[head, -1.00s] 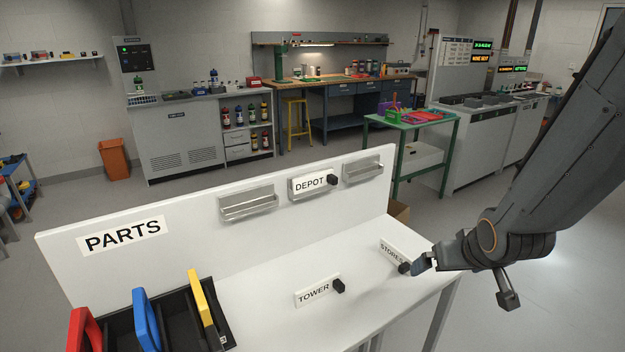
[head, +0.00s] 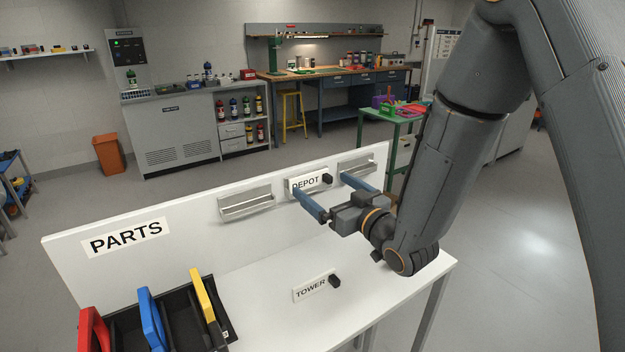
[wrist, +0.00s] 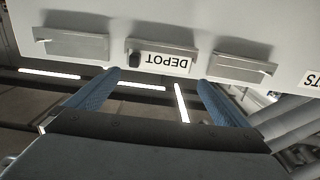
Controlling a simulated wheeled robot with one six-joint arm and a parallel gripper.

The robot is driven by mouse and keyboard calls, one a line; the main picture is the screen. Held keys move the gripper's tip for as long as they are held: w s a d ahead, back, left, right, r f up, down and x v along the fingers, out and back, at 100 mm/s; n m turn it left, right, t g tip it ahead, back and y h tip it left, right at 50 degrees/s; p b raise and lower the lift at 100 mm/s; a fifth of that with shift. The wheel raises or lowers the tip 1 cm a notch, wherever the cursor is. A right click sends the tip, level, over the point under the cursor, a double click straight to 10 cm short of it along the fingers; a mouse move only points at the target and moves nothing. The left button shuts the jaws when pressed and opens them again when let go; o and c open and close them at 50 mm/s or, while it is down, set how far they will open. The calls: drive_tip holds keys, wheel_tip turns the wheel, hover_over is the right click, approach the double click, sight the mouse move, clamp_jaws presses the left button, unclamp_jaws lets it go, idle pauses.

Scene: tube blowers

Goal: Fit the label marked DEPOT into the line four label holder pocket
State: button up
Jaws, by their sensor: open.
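The white DEPOT label (head: 307,182) with a black knob (head: 327,180) sits in the middle metal pocket (head: 291,196) of the upright white board. The left pocket (head: 246,204) and right pocket (head: 357,166) show no label. My gripper (head: 320,184) is open and empty, its blue fingers pointing at the board around the DEPOT label's position. In the wrist view, the label (wrist: 168,63) appears upside down beyond and between the fingertips (wrist: 159,79), with no visible contact. The STORES label is not visible. No line-four marking is readable.
A black bin with red, blue and yellow handles (head: 151,318) stands at the table's front left. A PARTS sign (head: 126,236) is on the board.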

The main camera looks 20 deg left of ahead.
sight(310, 174)
drive_tip(key=shift+p+x, duration=1.2)
drive_tip(key=shift+x, duration=1.25)
drive_tip(key=shift+w+d, duration=0.1)
drive_tip(key=c, duration=0.7)
drive_tip(key=shift+r, duration=0.1)
drive_tip(key=shift+c, duration=0.2)
